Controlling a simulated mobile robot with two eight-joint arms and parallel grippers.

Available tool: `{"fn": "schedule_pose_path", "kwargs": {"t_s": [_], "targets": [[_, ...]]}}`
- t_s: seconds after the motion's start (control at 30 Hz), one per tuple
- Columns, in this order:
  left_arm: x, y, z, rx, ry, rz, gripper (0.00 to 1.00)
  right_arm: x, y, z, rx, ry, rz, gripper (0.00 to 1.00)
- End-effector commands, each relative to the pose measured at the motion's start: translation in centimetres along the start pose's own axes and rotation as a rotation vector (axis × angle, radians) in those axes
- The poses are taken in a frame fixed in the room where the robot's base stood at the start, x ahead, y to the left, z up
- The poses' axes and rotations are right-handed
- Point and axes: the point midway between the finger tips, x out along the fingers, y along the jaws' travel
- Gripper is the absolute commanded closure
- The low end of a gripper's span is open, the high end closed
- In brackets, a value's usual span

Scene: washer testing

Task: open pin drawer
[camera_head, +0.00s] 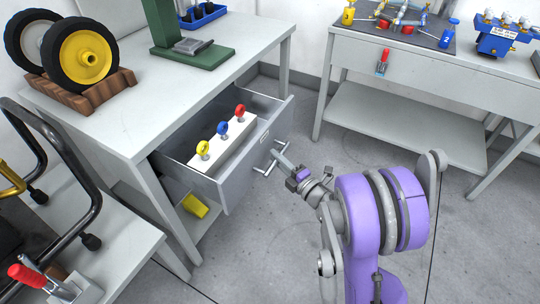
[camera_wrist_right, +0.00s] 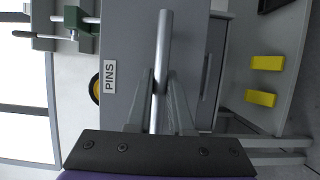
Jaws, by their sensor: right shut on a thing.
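The pin drawer (camera_head: 219,189) under the left table stands pulled out in the head view. A white block (camera_head: 225,150) with a yellow, a blue and a red ring-topped pin (camera_head: 240,110) lies inside it. The drawer's front shows in the right wrist view with a "PINS" label (camera_wrist_right: 110,76). Its bar handle (camera_wrist_right: 163,60) runs between the fingers of my right gripper (camera_wrist_right: 160,105). My right gripper (camera_head: 278,160) is shut on the handle, in front of the drawer. My left gripper is not in view.
The grey left table (camera_head: 130,125) carries wheels (camera_head: 80,60) on a wooden stand and a green fixture (camera_head: 180,35). Yellow blocks (camera_wrist_right: 265,63) sit on a lower shelf. A second table (camera_head: 440,72) stands at the back right. Open floor (camera_head: 270,240) lies before the drawer.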

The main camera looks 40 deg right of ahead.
Motion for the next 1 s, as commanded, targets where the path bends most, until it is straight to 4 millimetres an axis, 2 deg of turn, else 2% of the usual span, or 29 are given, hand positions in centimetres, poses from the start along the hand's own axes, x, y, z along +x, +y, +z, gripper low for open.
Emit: {"fn": "schedule_pose_path", "kwargs": {"t_s": [0.5, 0.53, 0.67, 0.7, 1.0], "targets": [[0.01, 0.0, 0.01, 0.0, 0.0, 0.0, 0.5, -0.48, 0.0, 0.19, 0.001, 0.0, 0.0, 1.0], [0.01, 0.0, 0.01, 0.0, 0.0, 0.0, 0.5, -0.48, 0.0, 0.19, 0.001, 0.0, 0.0, 0.77], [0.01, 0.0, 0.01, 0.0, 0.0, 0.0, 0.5, -0.47, 0.0, 0.19, 0.001, 0.0, 0.0, 0.54], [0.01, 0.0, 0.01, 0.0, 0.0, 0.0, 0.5, -0.47, 0.0, 0.19, 0.0, 0.0, 0.0, 0.51], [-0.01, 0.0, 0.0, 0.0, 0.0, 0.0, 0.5, -0.65, 0.0, 0.22, 0.0, -0.001, 0.0, 0.51]]}}
